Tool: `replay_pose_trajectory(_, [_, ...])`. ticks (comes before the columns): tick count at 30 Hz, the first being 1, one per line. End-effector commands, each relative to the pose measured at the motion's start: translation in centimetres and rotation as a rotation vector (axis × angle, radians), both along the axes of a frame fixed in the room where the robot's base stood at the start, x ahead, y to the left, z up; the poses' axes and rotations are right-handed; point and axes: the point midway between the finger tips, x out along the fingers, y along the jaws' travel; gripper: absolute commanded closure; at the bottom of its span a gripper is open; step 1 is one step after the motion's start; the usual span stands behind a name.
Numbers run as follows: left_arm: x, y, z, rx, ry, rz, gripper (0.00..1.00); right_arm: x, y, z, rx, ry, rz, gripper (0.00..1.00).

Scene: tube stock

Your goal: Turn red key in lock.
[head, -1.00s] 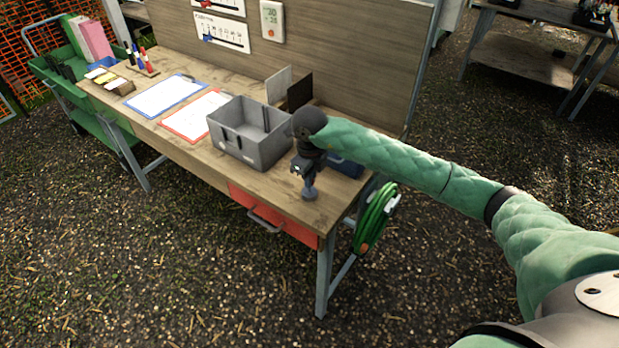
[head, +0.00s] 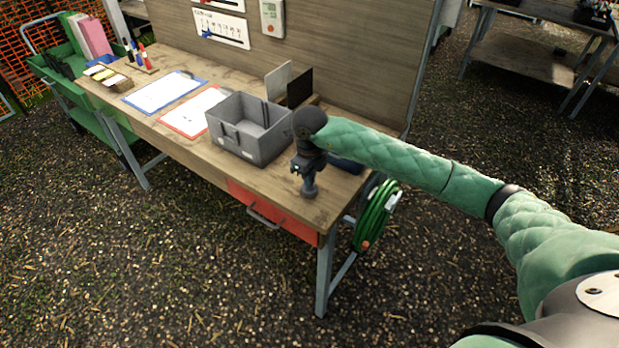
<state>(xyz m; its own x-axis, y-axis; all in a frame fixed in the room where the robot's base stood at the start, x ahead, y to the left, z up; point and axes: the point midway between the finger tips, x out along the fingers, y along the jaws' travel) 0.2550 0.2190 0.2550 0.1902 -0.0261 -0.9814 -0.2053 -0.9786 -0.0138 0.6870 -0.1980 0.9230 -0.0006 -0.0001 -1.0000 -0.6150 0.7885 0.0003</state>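My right gripper (head: 309,190) points down over the right front corner of the wooden workbench (head: 205,158). Its fingers are small and dark from here, and I cannot tell whether they are open or shut. Below and left of it, a red drawer (head: 285,222) with a grey handle (head: 263,217) sits under the bench top. I cannot make out a red key or a lock; the key may be hidden at the gripper or too small to see. My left gripper is not in view.
A grey bin (head: 250,135) stands just left of my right gripper. Clipboards with a blue edge (head: 165,92) and a red edge (head: 195,113) lie further left. A green hose (head: 375,217) hangs at the bench's right end. The ground in front is clear.

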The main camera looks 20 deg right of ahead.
Motion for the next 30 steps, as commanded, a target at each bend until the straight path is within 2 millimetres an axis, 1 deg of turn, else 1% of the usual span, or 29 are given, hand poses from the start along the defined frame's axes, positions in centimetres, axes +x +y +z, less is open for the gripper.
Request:
replay_pose_trajectory(3, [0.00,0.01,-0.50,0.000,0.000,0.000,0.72,0.00,-0.01,-0.43,0.000,0.000,0.000,1.00])
replay_pose_trajectory(15, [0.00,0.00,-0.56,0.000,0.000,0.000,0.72,-0.01,-0.01,-0.44,0.000,0.000,-0.022,1.00])
replay_pose_trajectory(17, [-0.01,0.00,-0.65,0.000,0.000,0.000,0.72,-0.01,0.01,-0.47,0.001,-0.001,-0.063,1.00])
replay_pose_trajectory(30, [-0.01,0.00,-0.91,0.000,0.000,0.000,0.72,-0.06,-0.02,-0.47,-0.001,0.001,-0.512,1.00])
